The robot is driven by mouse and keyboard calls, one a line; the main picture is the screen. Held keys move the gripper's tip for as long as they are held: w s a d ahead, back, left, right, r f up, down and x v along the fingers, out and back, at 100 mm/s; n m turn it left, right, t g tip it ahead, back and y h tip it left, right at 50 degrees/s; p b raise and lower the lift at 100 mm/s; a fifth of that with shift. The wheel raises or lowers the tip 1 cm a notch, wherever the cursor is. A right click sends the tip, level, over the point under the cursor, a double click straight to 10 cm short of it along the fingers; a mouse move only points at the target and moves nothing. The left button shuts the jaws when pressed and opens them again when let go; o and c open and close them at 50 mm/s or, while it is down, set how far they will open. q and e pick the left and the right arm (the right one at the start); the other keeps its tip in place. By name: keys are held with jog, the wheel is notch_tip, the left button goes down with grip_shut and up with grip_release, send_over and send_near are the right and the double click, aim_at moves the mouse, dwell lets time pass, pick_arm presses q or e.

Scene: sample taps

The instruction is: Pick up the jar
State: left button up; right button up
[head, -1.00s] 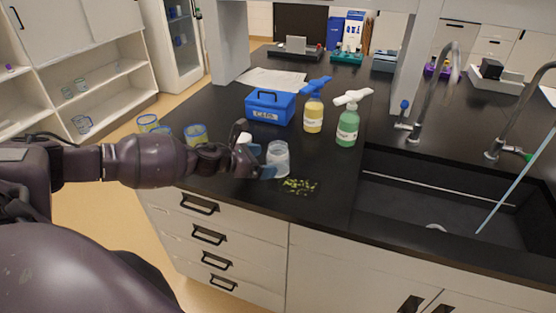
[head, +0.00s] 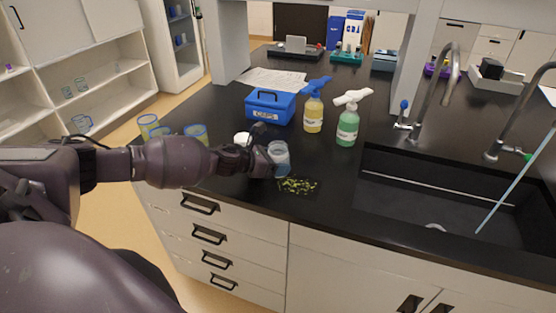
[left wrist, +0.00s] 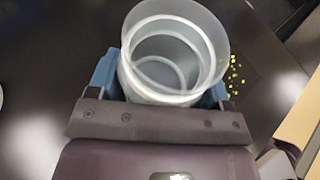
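The jar (head: 279,153) is a clear, open-topped, upright cup near the front edge of the black counter. My left gripper (head: 276,165) reaches it from the left, with the jar between its fingers. In the left wrist view the jar (left wrist: 172,50) looks empty, and the blue fingertips of my left gripper (left wrist: 162,86) lie close along both its sides. I cannot tell whether they press on it. The jar's base is partly hidden by the gripper. My right gripper is out of view.
A white round item (head: 242,138) sits behind the gripper. A blue box (head: 270,106), a yellow bottle (head: 313,113) and a green bottle (head: 347,126) stand behind. Blue-rimmed cups (head: 148,125) stand left. A sink (head: 440,205) is at right.

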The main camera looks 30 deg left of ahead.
pick_arm(q)
jog(key=c, duration=0.3)
jog(key=shift+r, duration=0.2)
jog(key=shift+r+p, duration=1.75)
jog(key=shift+r, duration=8.05)
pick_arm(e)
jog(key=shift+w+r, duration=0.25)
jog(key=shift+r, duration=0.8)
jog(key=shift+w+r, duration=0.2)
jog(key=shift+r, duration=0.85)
